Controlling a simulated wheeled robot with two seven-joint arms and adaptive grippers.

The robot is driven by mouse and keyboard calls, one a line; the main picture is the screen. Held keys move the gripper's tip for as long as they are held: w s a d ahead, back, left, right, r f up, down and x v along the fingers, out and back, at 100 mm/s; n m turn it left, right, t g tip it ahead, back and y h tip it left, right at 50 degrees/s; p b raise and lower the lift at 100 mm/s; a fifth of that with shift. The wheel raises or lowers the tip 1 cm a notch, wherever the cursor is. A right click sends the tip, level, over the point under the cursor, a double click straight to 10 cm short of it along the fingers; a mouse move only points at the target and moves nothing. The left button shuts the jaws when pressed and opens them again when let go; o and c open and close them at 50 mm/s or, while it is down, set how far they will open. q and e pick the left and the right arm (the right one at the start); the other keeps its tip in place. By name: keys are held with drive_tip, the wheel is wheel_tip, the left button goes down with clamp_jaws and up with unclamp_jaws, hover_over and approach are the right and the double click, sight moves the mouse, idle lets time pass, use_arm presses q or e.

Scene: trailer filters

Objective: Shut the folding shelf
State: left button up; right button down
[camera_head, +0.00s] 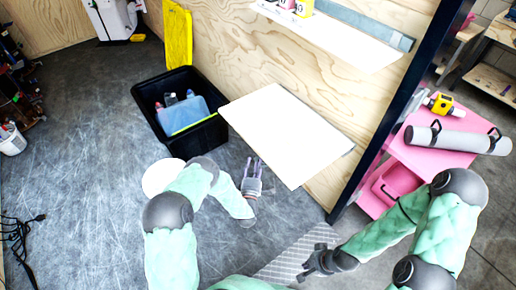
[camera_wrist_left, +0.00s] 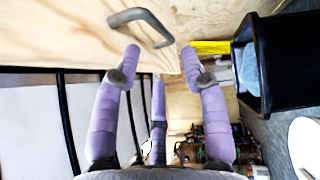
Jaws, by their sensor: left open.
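The folding shelf (camera_head: 285,132) is a pale panel that sticks out from the plywood wall, lying out flat. My left gripper (camera_head: 252,165) is open and empty, just off the shelf's near left edge. In the left wrist view, the purple fingers of my left gripper (camera_wrist_left: 160,62) are spread apart. A grey bar handle (camera_wrist_left: 150,22) on a plywood surface lies just beyond the fingertips, with no clear contact. I cannot tell which panel carries this handle. My right gripper (camera_head: 314,262) is low in front of the shelf, apart from it, with its dark fingers spread and nothing between them.
A black crate (camera_head: 143,98) with a yellow lid (camera_head: 177,38) and bottles stands left of the shelf. An upper shelf (camera_head: 340,38) is above. A dark post (camera_head: 395,115) and pink cart (camera_head: 435,150) are at right. The grey floor at left is mostly clear.

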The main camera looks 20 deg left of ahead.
sight(258, 146)
use_arm(q)
drive_tip(key=shift+b+x, duration=1.5)
drive_tip(key=shift+x, duration=3.35)
drive_tip(key=shift+c, duration=0.2)
clamp_jaws()
